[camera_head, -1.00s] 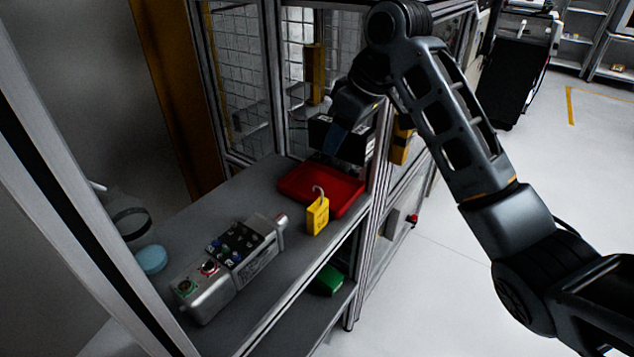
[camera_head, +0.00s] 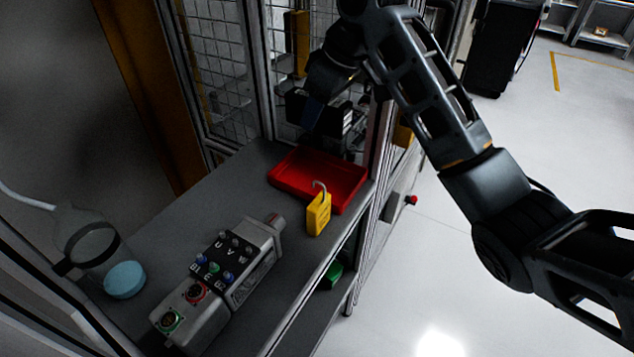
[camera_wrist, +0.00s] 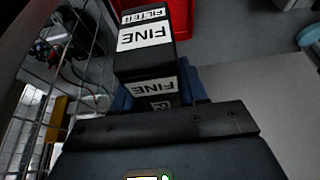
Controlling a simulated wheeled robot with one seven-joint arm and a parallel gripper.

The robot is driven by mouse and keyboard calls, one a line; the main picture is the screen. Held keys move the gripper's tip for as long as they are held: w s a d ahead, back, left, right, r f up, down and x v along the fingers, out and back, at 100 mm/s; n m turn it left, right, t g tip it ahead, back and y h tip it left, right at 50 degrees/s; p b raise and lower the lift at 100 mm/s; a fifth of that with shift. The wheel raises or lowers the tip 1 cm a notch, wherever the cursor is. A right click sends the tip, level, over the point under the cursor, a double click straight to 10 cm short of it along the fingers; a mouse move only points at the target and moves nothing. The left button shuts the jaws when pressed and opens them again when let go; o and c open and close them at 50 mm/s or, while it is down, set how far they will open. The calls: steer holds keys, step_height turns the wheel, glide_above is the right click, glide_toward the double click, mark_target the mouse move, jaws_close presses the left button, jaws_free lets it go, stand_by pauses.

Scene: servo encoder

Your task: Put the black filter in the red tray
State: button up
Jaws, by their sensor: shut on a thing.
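The black filter (camera_wrist: 146,55) is a box with white labels reading FINE and FILTER, seen close in the wrist view. My gripper (camera_wrist: 155,93) is shut on it, with blue fingers at its sides. In the head view the filter (camera_head: 347,121) hangs from my gripper (camera_head: 313,112) above the back of the shelf, beyond the tray's far edge in the picture. The red tray (camera_head: 335,203) lies on the grey shelf, empty as far as I see. Its edge also shows at the top of the wrist view (camera_wrist: 178,15).
A yellow padlock (camera_head: 318,215) stands at the tray's front edge. A grey servo motor (camera_head: 240,262) with connectors lies nearer on the shelf. A flask with a light blue base (camera_head: 124,280) is at left. Mesh panels (camera_head: 222,75) and a metal post flank my arm.

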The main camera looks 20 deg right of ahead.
mark_target(340, 128)
step_height(340, 128, down, 4)
steer(key=shift+r+b, duration=0.1)
steer(key=shift+b, duration=0.75)
step_height(340, 128, down, 10)
steer(key=shift+r, duration=0.15)
steer(key=o, duration=1.1)
steer(key=v, duration=1.2)
